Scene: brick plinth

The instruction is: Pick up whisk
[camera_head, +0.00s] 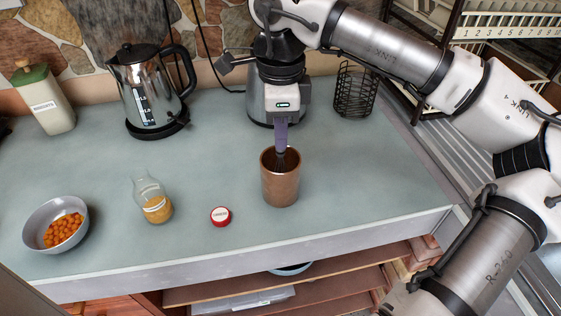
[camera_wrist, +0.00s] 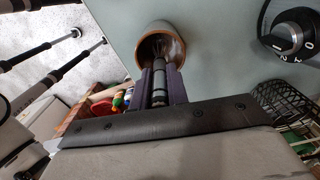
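The whisk (camera_head: 281,160) stands in a brown cup (camera_head: 280,188) on the counter, its wire end down inside. In the wrist view the whisk's dark ringed handle (camera_wrist: 158,85) runs between my gripper's two purple fingers, and its wires lie inside the cup (camera_wrist: 142,60). My gripper (camera_head: 281,146) is above the cup, pointing down. The fingers sit close against both sides of the handle, so it looks shut on the whisk. The lower wires are hidden by the cup wall.
A red-lidded jar top (camera_head: 221,217), a glass jar (camera_head: 152,200) and a bowl of orange pieces (camera_head: 58,226) lie left of the cup. A kettle (camera_head: 150,90), a bottle (camera_head: 45,100) and a wire basket (camera_head: 355,90) stand behind. The counter right of the cup is clear.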

